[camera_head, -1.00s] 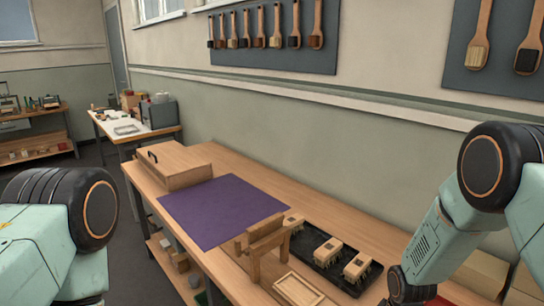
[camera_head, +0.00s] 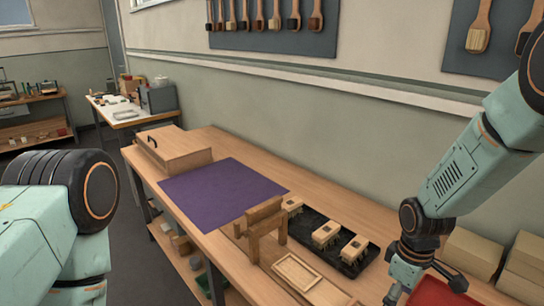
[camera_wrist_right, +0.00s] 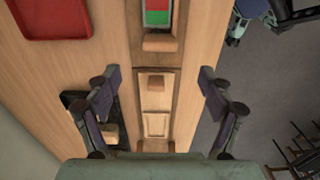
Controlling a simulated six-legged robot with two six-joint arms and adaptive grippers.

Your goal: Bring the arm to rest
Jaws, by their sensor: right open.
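My right arm (camera_head: 468,175) comes in at the right of the head view, with its gripper (camera_head: 426,289) at the lower edge, over the right end of the workbench. In the right wrist view the two fingers of this gripper (camera_wrist_right: 160,105) stand wide apart with nothing held between them. Below and between them lie a shallow wooden tray (camera_wrist_right: 156,103) and wooden blocks. My left arm shows only as a link at the lower left of the head view; its gripper is out of view.
The bench (camera_head: 350,207) bears a wooden box (camera_head: 176,150), a purple mat (camera_head: 222,190), a wooden stand (camera_head: 262,226) and a black tray (camera_head: 306,222) with several brush blocks. A red tray (camera_wrist_right: 45,14) and cardboard boxes (camera_head: 474,250) are at the right end. Brushes hang on the wall.

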